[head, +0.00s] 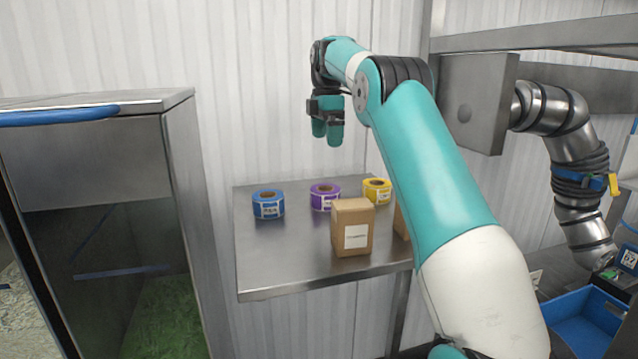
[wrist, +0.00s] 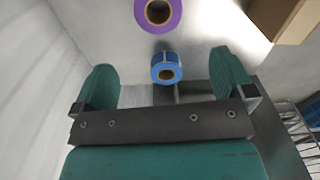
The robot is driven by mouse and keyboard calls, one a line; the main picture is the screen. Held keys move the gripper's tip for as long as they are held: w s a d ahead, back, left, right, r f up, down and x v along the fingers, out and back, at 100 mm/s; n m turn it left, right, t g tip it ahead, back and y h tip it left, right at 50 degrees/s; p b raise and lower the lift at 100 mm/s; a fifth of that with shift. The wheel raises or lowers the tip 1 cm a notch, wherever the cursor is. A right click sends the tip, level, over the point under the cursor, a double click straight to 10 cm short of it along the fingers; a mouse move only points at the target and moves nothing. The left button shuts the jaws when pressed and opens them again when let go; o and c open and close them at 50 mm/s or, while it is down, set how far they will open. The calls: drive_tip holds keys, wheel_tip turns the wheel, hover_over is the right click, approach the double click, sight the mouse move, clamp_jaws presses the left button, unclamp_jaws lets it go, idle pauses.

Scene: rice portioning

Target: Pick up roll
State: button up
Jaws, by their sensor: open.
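Three rolls stand on the metal shelf in the head view: a blue roll (head: 268,204) at left, a purple roll (head: 325,197) in the middle and a yellow roll (head: 377,191) at right. My gripper (head: 328,132) is above the shelf, higher than the rolls, open and empty, with its fingers pointing down. In the wrist view, the blue roll (wrist: 165,67) shows beyond the gap between the fingers of my gripper (wrist: 165,80), and the purple roll (wrist: 158,12) is at the top edge. Neither is touched. The yellow roll is not seen in the wrist view.
A cardboard box (head: 352,227) stands on the metal shelf (head: 290,270) in front of the purple roll. A second box (head: 401,222) is partly hidden behind my arm. A metal cabinet (head: 185,190) is at left. A blue bin (head: 585,325) is at lower right. The shelf's front left is clear.

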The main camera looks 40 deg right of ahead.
sight(325, 188)
wheel_tip(325, 188, down, 12)
drive_tip(key=shift+w+r+p, duration=0.15)
drive_tip(key=shift+r+p, duration=0.05)
drive_tip(key=shift+p, duration=0.5)
drive_tip(key=shift+f+p, duration=1.6)
drive_tip(key=shift+f, duration=1.2)
drive_tip(key=shift+c, duration=0.5)
drive_tip(key=c, duration=0.7)
